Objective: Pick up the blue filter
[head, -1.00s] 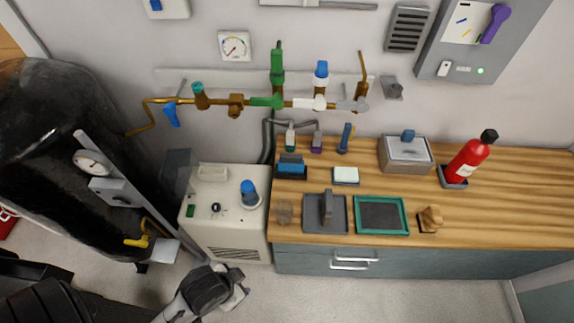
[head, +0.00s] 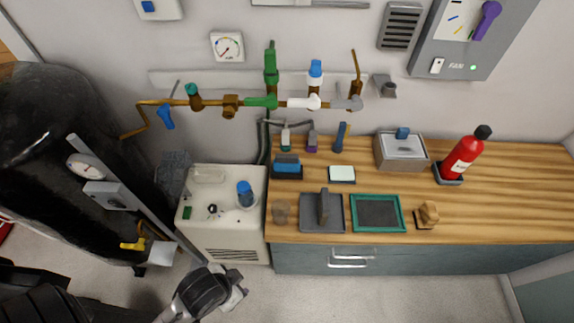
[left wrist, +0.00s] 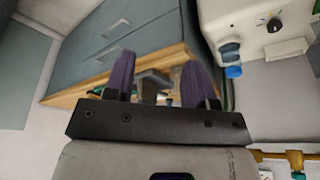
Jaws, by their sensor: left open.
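A blue-topped cylinder, which looks like the blue filter (head: 245,193), stands upright on top of the white machine left of the wooden counter. In the left wrist view, a blue-topped part (left wrist: 233,72) shows on the machine at the upper right, apart from the fingers. My left gripper (head: 238,293) is at the bottom of the head view, in front of and below the machine. In the left wrist view its two purple fingers (left wrist: 157,68) are spread with nothing held between them. My right gripper is not in view.
The white machine (head: 222,230) adjoins the wooden counter (head: 510,200), which bears a box, trays and a red extinguisher (head: 463,155). Brass pipes with valves (head: 190,101) run along the wall above. A large black tank (head: 50,120) stands left. Floor before the cabinet is clear.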

